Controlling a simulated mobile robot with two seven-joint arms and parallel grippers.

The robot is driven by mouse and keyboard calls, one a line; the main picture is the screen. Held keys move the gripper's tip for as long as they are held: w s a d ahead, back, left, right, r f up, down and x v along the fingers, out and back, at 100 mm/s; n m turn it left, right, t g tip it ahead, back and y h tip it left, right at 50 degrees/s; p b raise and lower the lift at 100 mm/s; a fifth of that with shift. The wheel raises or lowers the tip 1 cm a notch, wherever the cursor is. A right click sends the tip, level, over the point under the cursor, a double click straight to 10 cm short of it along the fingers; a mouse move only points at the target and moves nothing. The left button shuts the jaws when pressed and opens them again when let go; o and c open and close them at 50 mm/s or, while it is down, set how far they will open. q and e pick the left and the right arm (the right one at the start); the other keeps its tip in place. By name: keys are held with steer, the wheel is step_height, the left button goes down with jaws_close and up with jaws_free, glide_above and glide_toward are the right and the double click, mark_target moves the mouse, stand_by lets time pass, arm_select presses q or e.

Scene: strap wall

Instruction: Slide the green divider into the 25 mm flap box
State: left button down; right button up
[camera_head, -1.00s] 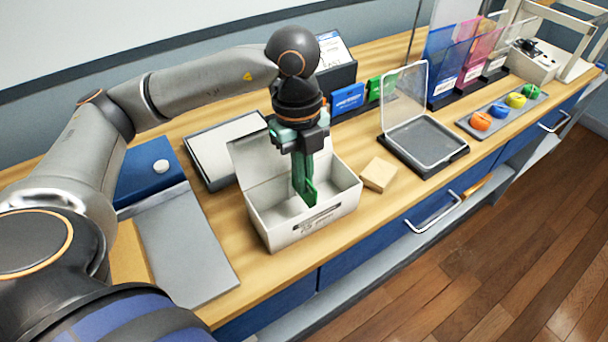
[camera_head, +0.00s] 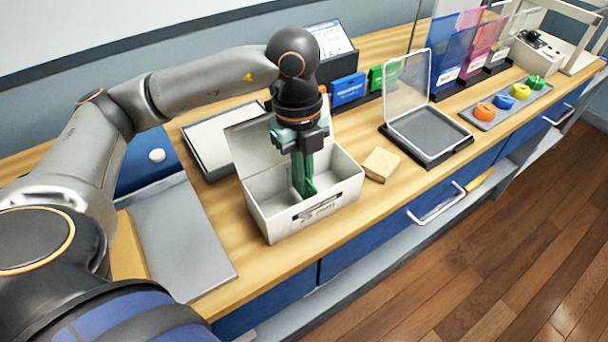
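The white flap box (camera_head: 272,228) stands on the wooden counter with its lid flap (camera_head: 246,141) up at the back; its front label is too blurred to read surely. My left gripper (camera_head: 303,150) points down over the box and is shut on the green divider (camera_head: 303,178). The divider is upright, with its lower part inside the box between the walls. Its bottom edge is hard to make out, so I cannot tell if it touches the floor. My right gripper does not show.
A cardboard-coloured block (camera_head: 381,164) lies right of the box. A clear-lidded black tray (camera_head: 428,137) stands beyond it. A grey-white flat case (camera_head: 216,141) lies behind the box, and a grey panel (camera_head: 180,240) lies to its left. Bare counter runs along the front edge.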

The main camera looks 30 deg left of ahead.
arm_select(q)
steer(key=shift+f, duration=0.1)
steer(key=c, duration=1)
jaws_free()
steer(key=shift+r+p, duration=0.5)
steer(key=shift+r, duration=0.2)
steer(key=shift+r+p, duration=0.6)
steer(key=shift+r, duration=0.1)
step_height(320, 180, up, 6)
steer(key=p, duration=0.5)
steer(key=shift+r, duration=0.15)
